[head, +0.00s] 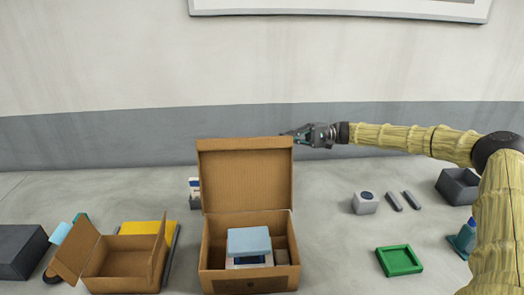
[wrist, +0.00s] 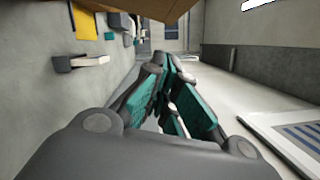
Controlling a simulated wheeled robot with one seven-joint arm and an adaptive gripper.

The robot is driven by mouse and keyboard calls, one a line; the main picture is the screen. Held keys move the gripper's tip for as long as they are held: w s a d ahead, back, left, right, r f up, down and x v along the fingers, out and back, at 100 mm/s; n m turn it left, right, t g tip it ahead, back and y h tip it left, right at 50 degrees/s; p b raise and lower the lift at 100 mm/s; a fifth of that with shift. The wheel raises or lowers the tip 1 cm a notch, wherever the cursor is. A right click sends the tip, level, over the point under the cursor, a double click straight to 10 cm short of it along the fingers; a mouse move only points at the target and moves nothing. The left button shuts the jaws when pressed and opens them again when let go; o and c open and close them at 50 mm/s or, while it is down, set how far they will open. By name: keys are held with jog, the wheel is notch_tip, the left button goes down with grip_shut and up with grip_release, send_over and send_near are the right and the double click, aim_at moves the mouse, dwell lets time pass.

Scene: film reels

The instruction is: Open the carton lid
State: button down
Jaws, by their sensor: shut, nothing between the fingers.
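The brown carton (head: 215,275) stands at the front middle of the surface in the head view. Its lid (head: 246,178) stands up, about vertical, along the back edge, so the carton is open. Inside are a light-blue-topped item (head: 249,241) and a small brown block (head: 281,257). My gripper (head: 286,134) is at the lid's upper right corner, pointing left; I cannot tell whether it touches the lid. In the wrist view my gripper's teal-padded fingers (wrist: 172,62) are closed together and empty. A brown cardboard piece (wrist: 140,8) shows at the top edge there, probably the lid.
A smaller open box (head: 120,265) with spread flaps stands left of the carton. A green tray (head: 399,261), a pale cube (head: 365,203), two grey bars and a dark bin (head: 455,187) lie to the right. A wall is behind. Floor between the carton and green tray is clear.

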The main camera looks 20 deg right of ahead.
aim_at(259, 143)
jog(key=shift+s+a+r+p, duration=0.3)
jog(key=shift+s+a+p, duration=0.2)
jog(key=shift+a+p, duration=1.05)
jog(key=shift+s+a+r+p, duration=0.4)
jog(key=shift+a+p, duration=0.45)
jog(key=shift+a, duration=1.4)
jog(key=shift+s+a+r+p, duration=0.2)
jog(key=shift+s+a+p, duration=0.4)
jog(key=shift+a+p, duration=0.95)
jog(key=shift+s+a+b, duration=0.1)
jog(key=shift+a+b, duration=0.2)
jog(key=shift+b, duration=0.05)
